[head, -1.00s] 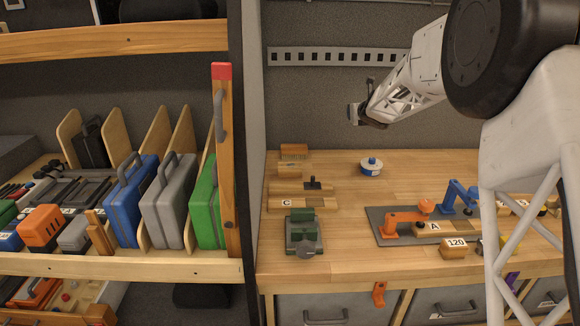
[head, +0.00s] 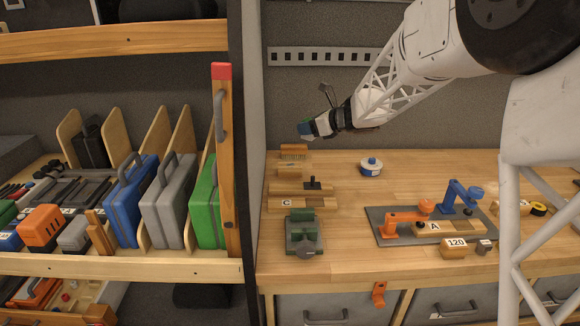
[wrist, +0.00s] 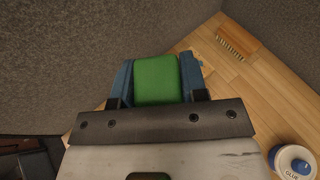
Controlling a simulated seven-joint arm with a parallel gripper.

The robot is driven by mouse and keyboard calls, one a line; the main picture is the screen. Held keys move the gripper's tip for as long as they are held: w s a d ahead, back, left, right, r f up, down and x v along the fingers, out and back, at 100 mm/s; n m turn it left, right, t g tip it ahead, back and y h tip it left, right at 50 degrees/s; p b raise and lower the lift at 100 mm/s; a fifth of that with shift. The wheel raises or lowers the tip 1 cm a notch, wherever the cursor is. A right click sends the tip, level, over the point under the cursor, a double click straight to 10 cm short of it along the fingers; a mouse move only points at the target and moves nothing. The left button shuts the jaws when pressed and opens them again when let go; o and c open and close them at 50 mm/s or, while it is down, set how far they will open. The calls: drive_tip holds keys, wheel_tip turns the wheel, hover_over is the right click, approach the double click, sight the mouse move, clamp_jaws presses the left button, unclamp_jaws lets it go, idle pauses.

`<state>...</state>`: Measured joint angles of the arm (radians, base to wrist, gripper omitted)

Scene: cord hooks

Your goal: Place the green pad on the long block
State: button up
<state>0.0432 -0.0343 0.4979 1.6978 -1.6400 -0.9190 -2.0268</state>
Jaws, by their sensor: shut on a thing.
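My gripper (head: 304,131) is high over the back left of the bench, near the side wall. In the wrist view its two blue fingers (wrist: 157,82) are shut on the green pad (wrist: 157,75), one on each side. The pad is above the bench, apart from it. Two longish wooden blocks lie below: one marked C (head: 287,203) at left, under a dark-handled piece, and one marked A (head: 434,226) in the clamp fixture at right. I cannot tell which is the task's long block.
A brush (head: 294,152) lies at the back left. A glue pot (head: 371,166) stands at the back middle. A green vise (head: 304,235) is at the front left. The bench between vise and clamps is clear.

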drive_tip(key=s+a+n+g+y, duration=0.1)
drive_tip(key=s+a+n+g, duration=0.1)
drive_tip(key=s+a, duration=0.15)
wheel_tip(320, 180, down, 11)
drive_tip(key=shift+s+d+f, duration=0.15)
drive_tip(key=shift+s+d, duration=0.05)
drive_tip(key=shift+s, duration=0.2)
drive_tip(key=shift+w, duration=0.1)
hover_over(289, 165)
drive_tip(key=shift+s+f, duration=0.4)
drive_tip(key=shift+f, duration=0.3)
idle(0.4)
drive_tip(key=shift+w, duration=0.1)
drive_tip(key=shift+w+a, duration=0.1)
drive_tip(key=shift+w, duration=0.15)
drive_tip(key=shift+f, duration=1.8)
drive_tip(key=shift+f, duration=0.1)
drive_tip(key=o, duration=0.9)
